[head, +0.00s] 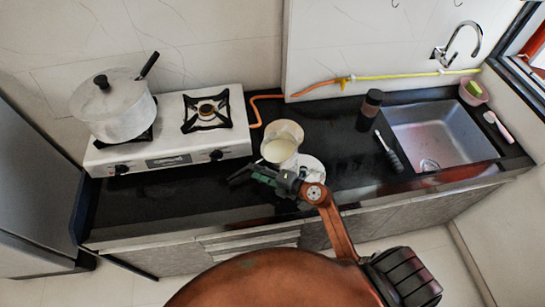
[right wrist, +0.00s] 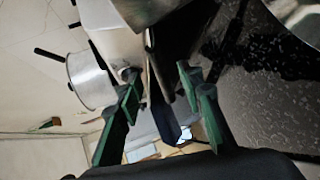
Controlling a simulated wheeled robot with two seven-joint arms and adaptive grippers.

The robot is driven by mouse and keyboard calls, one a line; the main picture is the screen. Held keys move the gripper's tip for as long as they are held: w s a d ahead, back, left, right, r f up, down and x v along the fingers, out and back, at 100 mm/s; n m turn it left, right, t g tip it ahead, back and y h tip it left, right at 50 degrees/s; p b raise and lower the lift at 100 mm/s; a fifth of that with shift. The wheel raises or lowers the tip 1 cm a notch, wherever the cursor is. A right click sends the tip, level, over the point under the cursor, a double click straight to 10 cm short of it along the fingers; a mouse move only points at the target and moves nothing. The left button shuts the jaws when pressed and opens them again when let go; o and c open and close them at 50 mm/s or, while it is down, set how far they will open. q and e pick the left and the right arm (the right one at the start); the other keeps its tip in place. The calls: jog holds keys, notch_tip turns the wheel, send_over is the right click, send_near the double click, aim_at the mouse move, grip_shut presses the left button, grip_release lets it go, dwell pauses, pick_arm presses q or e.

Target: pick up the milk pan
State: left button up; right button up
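The milk pan (head: 122,112) appears to be the pale lidded pan on the left burner of the white stove. It stands upright, with a dark knob on its lid and a long black handle pointing up and right. It also shows, turned sideways, at the left of the right wrist view (right wrist: 90,78). My right gripper (head: 248,177) is over the front of the counter, right of the stove and well apart from the pan. In the right wrist view its green fingers (right wrist: 162,103) are spread with nothing held between them. My left gripper is in neither view.
A cream-coloured vessel (head: 280,148) and a white plate (head: 311,168) are on the counter close behind my right gripper. The right burner (head: 207,110) is empty. A dark bottle (head: 369,110) and a sink (head: 437,132) are farther right. Bare counter lies before the stove.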

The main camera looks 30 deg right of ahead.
jog(key=x, duration=0.3)
jog(key=shift+w+a+f, duration=0.1)
jog(key=shift+w, duration=0.15)
grip_shut()
dwell(0.5)
